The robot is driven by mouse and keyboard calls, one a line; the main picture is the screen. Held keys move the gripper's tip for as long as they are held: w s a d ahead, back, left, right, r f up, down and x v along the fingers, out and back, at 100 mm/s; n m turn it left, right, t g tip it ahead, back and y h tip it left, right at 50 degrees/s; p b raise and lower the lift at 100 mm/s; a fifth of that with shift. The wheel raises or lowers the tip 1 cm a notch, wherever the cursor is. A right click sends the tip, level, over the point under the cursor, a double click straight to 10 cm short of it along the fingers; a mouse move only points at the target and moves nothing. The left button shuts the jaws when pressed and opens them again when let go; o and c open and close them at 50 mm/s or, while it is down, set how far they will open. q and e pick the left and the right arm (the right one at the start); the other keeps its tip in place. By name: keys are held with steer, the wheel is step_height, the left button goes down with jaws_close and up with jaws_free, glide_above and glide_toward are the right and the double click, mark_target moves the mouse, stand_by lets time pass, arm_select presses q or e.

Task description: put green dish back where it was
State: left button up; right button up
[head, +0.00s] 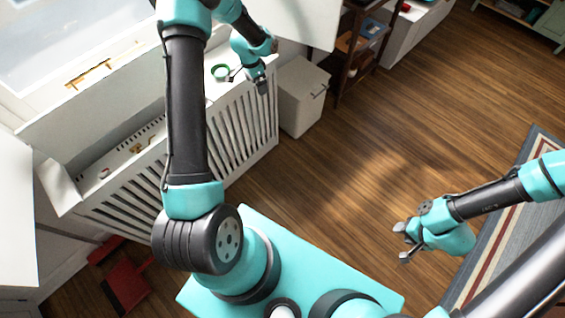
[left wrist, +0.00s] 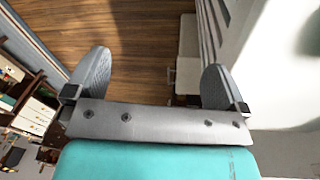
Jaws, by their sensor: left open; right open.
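The dish cannot be made out there. My right gripper (head: 405,242) is open and empty above the wooden floor at the right.
A white bin (head: 302,95) stands beyond the cover's end, with a dark shelf (head: 357,45) behind it. Small items (head: 140,147) lie on the cover's nearer part. A red dustpan (head: 128,285) lies at lower left. The middle floor (head: 330,170) is clear.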

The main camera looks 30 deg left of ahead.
arm_select(q)
steer(key=s+d+f+n+h, duration=0.1)
steer(key=s+d+f+n, duration=0.2)
steer(key=d, duration=0.5)
steer(key=s+d+f+h, duration=0.1)
steer(key=s+d+f, duration=0.35)
steer(key=d, duration=0.35)
steer(key=s+d+n, duration=0.4)
steer(key=s+d, duration=0.6)
steer(key=s, duration=0.5)
steer(key=shift+s+f+t, duration=0.15)
steer(key=shift+f+t, duration=0.15)
steer(key=shift+t, duration=0.1)
